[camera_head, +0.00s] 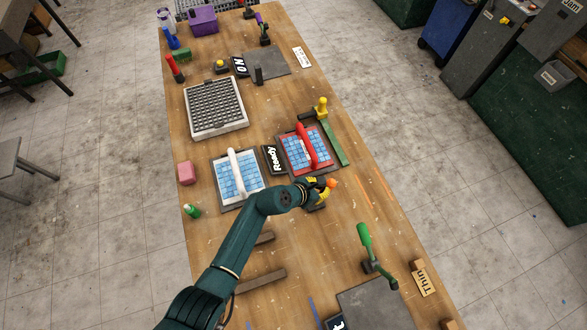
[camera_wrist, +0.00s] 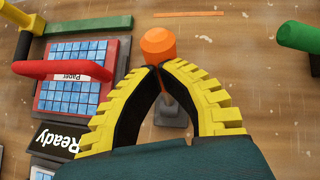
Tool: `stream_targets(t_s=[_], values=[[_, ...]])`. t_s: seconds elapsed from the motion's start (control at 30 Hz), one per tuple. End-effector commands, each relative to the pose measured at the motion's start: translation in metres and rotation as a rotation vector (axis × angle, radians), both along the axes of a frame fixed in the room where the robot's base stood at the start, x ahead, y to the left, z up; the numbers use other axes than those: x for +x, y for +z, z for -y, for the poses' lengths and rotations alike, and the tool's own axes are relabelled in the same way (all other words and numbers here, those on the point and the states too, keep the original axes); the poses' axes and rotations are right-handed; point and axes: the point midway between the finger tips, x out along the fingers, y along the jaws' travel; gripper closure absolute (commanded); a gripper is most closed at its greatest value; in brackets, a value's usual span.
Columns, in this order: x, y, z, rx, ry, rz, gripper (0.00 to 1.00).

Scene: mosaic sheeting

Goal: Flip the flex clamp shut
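An orange-knobbed handle (camera_head: 332,183) stands up from a small dark base on the bench, right of the Ready sign; I take it to be the flex clamp, though I read no label naming it. Its orange knob (camera_wrist: 159,43) shows just beyond my fingertips in the wrist view, with the stem and grey base (camera_wrist: 172,113) between and behind the fingers. My gripper (camera_head: 323,188) is at the handle. In the wrist view its yellow-backed fingers (camera_wrist: 157,70) curve in until the tips nearly meet, in front of the stem. Whether they clasp or only touch it is unclear.
The red-handled frame with blue tiles (camera_head: 298,157) and the Ready sign (camera_head: 274,159) lie close to my gripper. A white-handled tile frame (camera_head: 225,180) lies left. A green-handled clamp (camera_head: 365,240) stands on the near right. Bare bench lies right of the knob.

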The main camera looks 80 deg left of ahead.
Motion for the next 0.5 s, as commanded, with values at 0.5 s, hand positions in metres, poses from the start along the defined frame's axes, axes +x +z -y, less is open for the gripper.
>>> stream_targets(t_s=[0.5], values=[[-0.0019, 0.0047, 0.0004, 0.001, 0.001, 0.002, 1.0]])
